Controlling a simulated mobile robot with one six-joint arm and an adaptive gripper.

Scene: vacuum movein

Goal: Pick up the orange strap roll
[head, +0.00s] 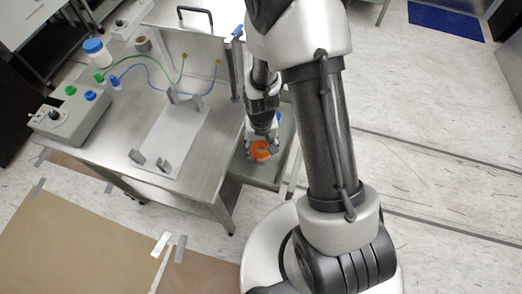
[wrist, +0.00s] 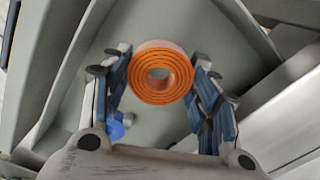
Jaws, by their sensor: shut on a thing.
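The orange strap roll (head: 261,151) is a coiled ring with an open centre. It shows between the two fingers in the wrist view (wrist: 159,97). My gripper (head: 262,146) is shut on the roll, with its blue-grey pads at the roll's left and right sides in the wrist view (wrist: 159,72). The roll is over a grey-green bin (head: 262,176) beside the steel table. I cannot tell whether the roll still touches the bin floor.
A blue object (wrist: 116,129) lies in the bin near the left finger. The steel table (head: 188,185) stands left of the bin, carrying a grey control box (head: 72,122), a metal plate with brackets (head: 165,142), hoses and a white jar (head: 97,54). Floor to the right is clear.

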